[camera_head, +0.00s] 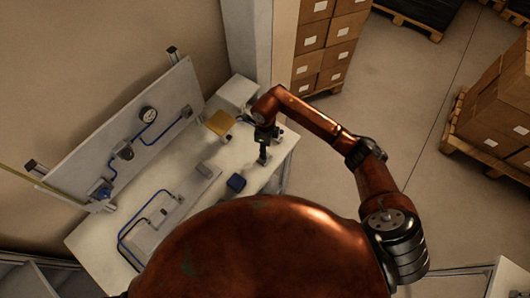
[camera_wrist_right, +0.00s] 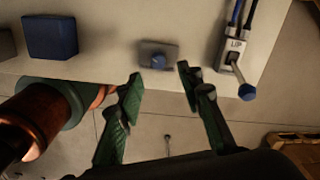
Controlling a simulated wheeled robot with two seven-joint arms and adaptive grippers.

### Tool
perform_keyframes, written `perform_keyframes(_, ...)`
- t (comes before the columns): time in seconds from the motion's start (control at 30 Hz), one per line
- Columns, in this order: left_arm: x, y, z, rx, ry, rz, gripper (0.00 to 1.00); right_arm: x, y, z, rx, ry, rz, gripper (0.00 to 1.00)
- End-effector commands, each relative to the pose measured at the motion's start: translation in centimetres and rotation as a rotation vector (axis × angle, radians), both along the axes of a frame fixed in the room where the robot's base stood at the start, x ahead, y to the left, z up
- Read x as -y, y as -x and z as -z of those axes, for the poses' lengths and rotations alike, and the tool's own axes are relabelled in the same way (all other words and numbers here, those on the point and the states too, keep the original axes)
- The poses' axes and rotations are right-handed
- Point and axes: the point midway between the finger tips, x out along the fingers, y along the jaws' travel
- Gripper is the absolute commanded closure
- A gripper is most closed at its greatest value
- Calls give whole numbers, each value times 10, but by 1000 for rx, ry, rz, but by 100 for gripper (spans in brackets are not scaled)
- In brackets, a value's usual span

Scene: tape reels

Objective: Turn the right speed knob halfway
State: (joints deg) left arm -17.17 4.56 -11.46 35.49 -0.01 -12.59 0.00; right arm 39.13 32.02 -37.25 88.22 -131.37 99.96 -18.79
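In the right wrist view, a small blue round knob (camera_wrist_right: 158,62) sits on the front of a grey block (camera_wrist_right: 172,50) on the white table. No label reading "speed" is legible on it. My right gripper (camera_wrist_right: 160,78) is open, with one green finger on each side below the knob. The knob lies in line with the gap, and nothing is held. In the head view my right gripper (camera_head: 264,143) is over the table's right end, and the small knob cannot be made out there. My left gripper is out of view.
A larger blue block (camera_wrist_right: 50,37) lies to the left. A tilted panel with a gauge (camera_head: 148,114) and blue tubes backs the table (camera_head: 190,205).

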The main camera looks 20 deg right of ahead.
Motion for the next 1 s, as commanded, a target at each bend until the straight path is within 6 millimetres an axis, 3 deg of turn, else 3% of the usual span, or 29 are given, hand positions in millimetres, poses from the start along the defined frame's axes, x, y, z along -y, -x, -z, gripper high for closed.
perform_keyframes(0.2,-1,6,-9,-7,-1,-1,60,-2,1,34,-4,-5,1,66)
perform_keyframes(0.4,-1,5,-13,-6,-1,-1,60,-1,1,53,-2,-5,2,66)
perform_keyframes(0.73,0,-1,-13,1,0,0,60,0,1,57,-1,-5,3,67)
perform_keyframes(1.0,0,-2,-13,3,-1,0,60,0,1,57,-1,-5,3,86)
